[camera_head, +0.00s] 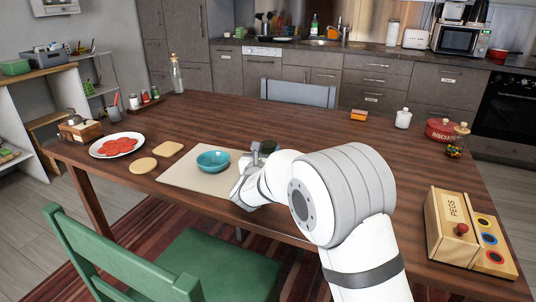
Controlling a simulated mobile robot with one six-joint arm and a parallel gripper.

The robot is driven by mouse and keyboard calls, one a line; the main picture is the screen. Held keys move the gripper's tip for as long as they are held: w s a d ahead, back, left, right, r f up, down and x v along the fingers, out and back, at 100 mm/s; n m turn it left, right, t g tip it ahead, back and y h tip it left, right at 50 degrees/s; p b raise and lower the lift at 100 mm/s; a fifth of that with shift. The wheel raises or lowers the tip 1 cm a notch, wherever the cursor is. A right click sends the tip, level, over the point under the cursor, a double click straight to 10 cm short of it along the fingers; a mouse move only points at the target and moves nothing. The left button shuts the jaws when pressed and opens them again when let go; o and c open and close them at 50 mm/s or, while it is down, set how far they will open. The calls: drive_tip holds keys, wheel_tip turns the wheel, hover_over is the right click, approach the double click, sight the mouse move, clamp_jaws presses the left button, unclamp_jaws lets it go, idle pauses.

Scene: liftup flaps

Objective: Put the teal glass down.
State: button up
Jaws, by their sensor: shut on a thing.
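My gripper (262,150) is over the right edge of the beige placemat (185,180) on the wooden table, just right of a teal bowl (213,162). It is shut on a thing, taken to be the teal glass. Only a small dark greenish part shows at the jaws, and I cannot tell whether it is glass or finger. My wrist and arm hide most of the grip. Whether the held thing touches the mat or table cannot be seen.
A glass bottle (177,74) stands at the back left. A pegs box (452,226) is at the right. A green chair (150,265) is in front. The table's middle back is clear.

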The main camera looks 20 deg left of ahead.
drive_tip(key=shift+f, duration=0.15)
drive_tip(key=o, duration=1)
drive_tip(key=shift+r, duration=0.25)
drive_tip(key=shift+s, duration=0.35)
drive_tip(key=s, duration=0.3)
drive_tip(key=s+d+p, duration=0.1)
drive_tip(key=s, duration=0.7)
drive_tip(key=shift+s+d, duration=0.15)
drive_tip(key=shift+d, duration=0.05)
